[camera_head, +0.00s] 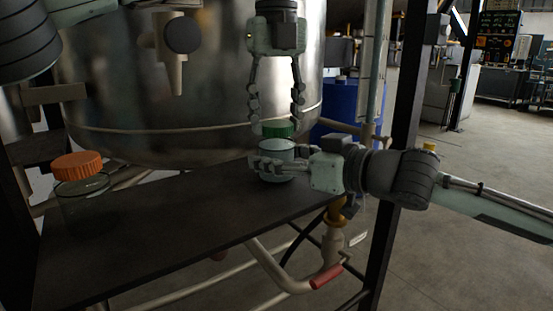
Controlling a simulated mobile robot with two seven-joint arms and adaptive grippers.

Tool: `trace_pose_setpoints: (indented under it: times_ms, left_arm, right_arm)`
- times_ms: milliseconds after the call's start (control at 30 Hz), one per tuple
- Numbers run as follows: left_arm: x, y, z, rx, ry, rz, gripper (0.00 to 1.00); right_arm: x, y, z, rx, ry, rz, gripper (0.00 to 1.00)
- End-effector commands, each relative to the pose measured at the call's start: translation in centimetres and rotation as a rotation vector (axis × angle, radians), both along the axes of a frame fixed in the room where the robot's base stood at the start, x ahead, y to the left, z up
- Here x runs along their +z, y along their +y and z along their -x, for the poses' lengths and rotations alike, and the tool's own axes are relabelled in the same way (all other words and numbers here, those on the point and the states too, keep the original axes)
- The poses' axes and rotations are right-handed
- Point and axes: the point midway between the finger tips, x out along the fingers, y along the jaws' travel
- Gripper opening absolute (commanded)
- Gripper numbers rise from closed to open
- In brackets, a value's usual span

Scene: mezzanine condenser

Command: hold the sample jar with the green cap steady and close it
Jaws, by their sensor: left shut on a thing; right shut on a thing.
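The sample jar (277,150) is pale and stands upright on the dark shelf (165,225). Its green cap (278,130) sits at the jar's top; whether it is fully seated I cannot tell. My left gripper (277,122) comes down from above and is shut on the green cap, with a finger on each side. My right gripper (272,168) reaches in from the right and is shut around the jar's body, hiding part of it.
A second jar (84,204) with an orange cap (78,165) stands at the shelf's left. A large metal tank (215,75) rises behind the shelf. A dark post (397,150) stands to the right. The middle of the shelf is clear.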

Motion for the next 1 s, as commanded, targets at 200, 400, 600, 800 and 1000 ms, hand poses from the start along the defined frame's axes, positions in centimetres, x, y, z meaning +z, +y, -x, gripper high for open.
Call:
trace_pose_setpoints:
  times_ms: [200, 400, 600, 800, 1000]
  left_arm:
    - [-0.09, -0.02, 0.03, -0.404, 0.002, 0.0, 0.12]
    - [-0.05, -0.01, 0.03, -0.498, 0.001, 0.0, 0.12]
    - [-0.05, -0.01, 0.03, -0.496, 0.001, 0.0, 0.12]
    - [-0.04, -0.01, 0.03, -0.494, 0.0, -0.001, 0.68]
    - [-0.04, -0.02, 0.02, -0.493, 0.0, -0.001, 0.68]
  right_arm:
    - [-0.04, -0.03, -0.04, -0.001, 0.001, 0.0, 0.0]
    - [-0.04, -0.03, -0.04, -0.001, 0.001, 0.0, 0.0]
    - [-0.04, -0.04, -0.05, -0.001, 0.001, 0.0, 0.0]
    - [-0.04, -0.05, -0.04, -0.001, 0.001, 0.001, 0.0]
    - [-0.04, -0.05, -0.04, -0.001, 0.001, 0.001, 0.0]
